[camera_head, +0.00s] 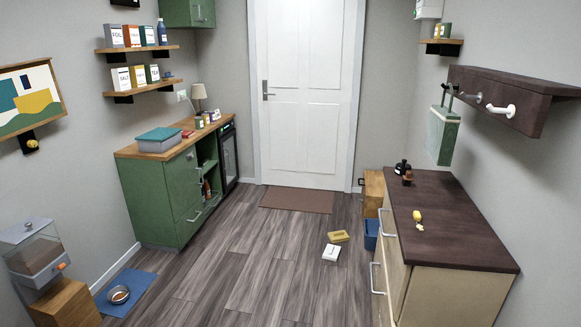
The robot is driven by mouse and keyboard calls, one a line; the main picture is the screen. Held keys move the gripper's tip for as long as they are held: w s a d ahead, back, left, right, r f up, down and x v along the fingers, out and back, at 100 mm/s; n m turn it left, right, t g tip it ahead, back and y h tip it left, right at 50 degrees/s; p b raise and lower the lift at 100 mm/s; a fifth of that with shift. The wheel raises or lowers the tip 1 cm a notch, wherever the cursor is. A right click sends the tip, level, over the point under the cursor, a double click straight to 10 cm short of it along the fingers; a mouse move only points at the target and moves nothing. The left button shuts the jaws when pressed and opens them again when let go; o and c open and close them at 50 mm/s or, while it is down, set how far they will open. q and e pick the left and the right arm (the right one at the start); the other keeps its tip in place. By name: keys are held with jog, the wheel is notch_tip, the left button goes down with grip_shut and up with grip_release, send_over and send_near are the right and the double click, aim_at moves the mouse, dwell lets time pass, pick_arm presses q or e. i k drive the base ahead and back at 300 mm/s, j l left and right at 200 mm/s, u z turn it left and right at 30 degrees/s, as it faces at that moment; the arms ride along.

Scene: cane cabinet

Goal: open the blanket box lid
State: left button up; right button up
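No thing in view is plainly a blanket box. A grey box with a teal lid (158,134) sits on the green cabinet (150,195) at the left, and its lid looks shut. A low wooden box (374,188) stands on the floor behind the dark-topped cabinet (450,225) at the right, partly hidden by it. Another wooden block or box (68,306) is at the bottom left under a clear-fronted dispenser (35,255). I cannot tell which of these, if any, is the blanket box. Neither of my grippers shows in the head view.
The wood floor (245,270) is open in the middle, up to a brown mat (297,200) before the shut white door (305,95). A yellow item (339,236) and a white item (331,253) lie on it. A bowl (119,294) stands on a blue mat (140,285).

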aim_at(375, 183)
jog(key=i, duration=3.9)
jog(key=i+z, duration=0.15)
jog(key=i, duration=0.35)
jog(key=i+j+z, duration=0.15)
jog(key=i, duration=0.35)
jog(key=i+j+z, duration=0.15)
jog(key=i, duration=0.3)
jog(key=i+j+z, duration=0.15)
jog(key=i, duration=0.35)
jog(key=j, duration=0.1)
